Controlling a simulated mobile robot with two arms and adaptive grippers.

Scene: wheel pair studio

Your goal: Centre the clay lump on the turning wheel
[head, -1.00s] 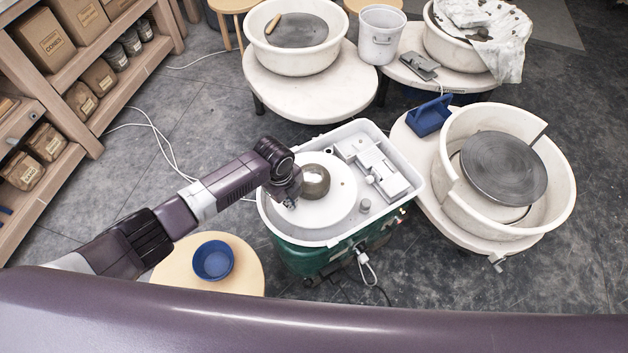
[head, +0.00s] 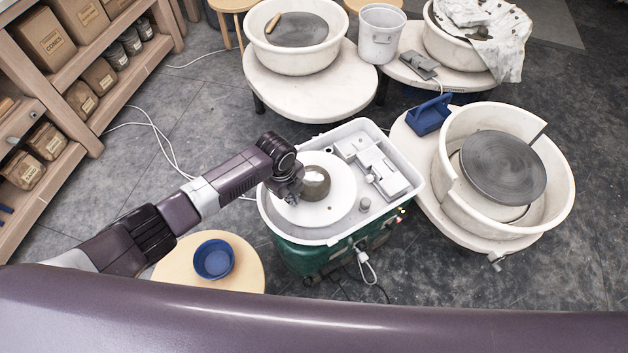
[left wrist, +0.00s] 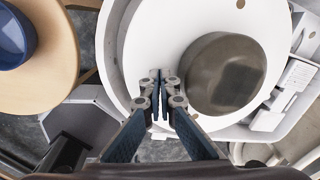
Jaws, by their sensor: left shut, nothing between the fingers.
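The clay lump (head: 317,186) is a rounded grey-brown mass on the white round wheel head (head: 335,211) of the green-bodied wheel. In the left wrist view the lump (left wrist: 225,75) sits right of my fingers, with the white wheel head (left wrist: 185,22) around it. My left gripper (head: 292,199) is at the lump's left side in the head view. In the left wrist view its fingertips (left wrist: 161,78) are together and empty, very close to the lump's side. I cannot tell whether they touch it. My right gripper is not in view.
A white splash tray (head: 268,221) surrounds the wheel head, with grey-white blocks (head: 380,170) at its right. A blue bowl (head: 213,260) stands on a round wooden stool (head: 247,276) at the lower left. Another wheel (head: 505,168) stands right. Shelves (head: 75,130) line the left.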

